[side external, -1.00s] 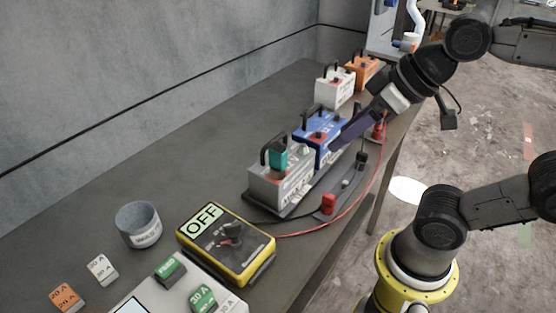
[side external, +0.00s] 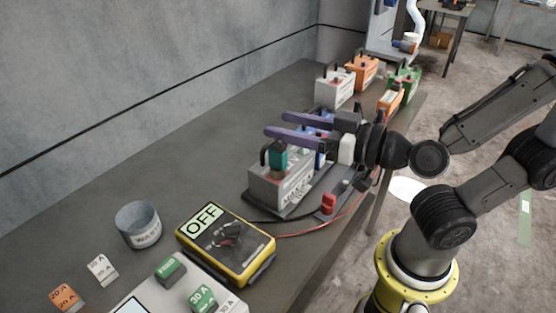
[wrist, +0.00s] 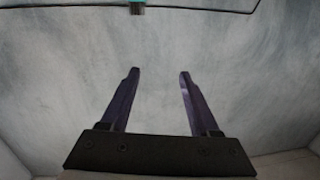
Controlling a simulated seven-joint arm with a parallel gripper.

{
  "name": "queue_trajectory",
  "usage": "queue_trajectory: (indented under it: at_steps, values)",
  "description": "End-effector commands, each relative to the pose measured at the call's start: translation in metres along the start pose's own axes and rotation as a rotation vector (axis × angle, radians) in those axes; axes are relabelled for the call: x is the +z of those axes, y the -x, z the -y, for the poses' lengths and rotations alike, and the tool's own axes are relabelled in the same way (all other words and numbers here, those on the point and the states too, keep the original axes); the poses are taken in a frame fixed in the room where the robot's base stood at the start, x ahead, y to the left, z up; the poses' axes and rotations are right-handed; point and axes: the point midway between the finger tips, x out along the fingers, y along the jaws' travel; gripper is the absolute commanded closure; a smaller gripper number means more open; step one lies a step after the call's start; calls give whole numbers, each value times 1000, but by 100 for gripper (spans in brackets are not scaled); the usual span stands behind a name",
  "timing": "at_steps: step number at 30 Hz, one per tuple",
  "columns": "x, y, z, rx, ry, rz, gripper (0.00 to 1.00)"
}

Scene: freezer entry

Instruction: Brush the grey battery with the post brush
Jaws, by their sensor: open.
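The grey battery (side external: 282,192) stands near the middle of the bench, with a black handle. The teal post brush (side external: 278,158) is upright at the top of this battery; whether it sits on a post is unclear. A teal piece with a dark lower end, likely the brush (wrist: 137,6), shows at the top edge of the wrist view. My gripper (side external: 277,124) is level above the blue battery (side external: 325,123), its purple fingers pointing left toward the wall. The fingers are apart and empty, also in the wrist view (wrist: 158,75), and partly hide the blue battery.
A yellow meter reading OFF (side external: 226,243), a grey cup (side external: 138,226) and several fuse blocks lie in front. A red clamp (side external: 328,203) and cables lie right of the grey battery. White (side external: 334,92), orange (side external: 361,72) and green (side external: 405,82) batteries stand behind. The bench's left is clear.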

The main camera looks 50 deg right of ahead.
Motion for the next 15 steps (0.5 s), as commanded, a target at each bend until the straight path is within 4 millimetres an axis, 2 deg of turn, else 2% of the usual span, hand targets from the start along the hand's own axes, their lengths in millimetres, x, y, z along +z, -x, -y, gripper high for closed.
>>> queue_trajectory:
  at_steps: [4,9,15]
  values:
    - [5,9,-23,111,66,-72,38]
    - [47,5,-26,112,70,-65,38]
    - [81,2,-28,111,65,-68,38]
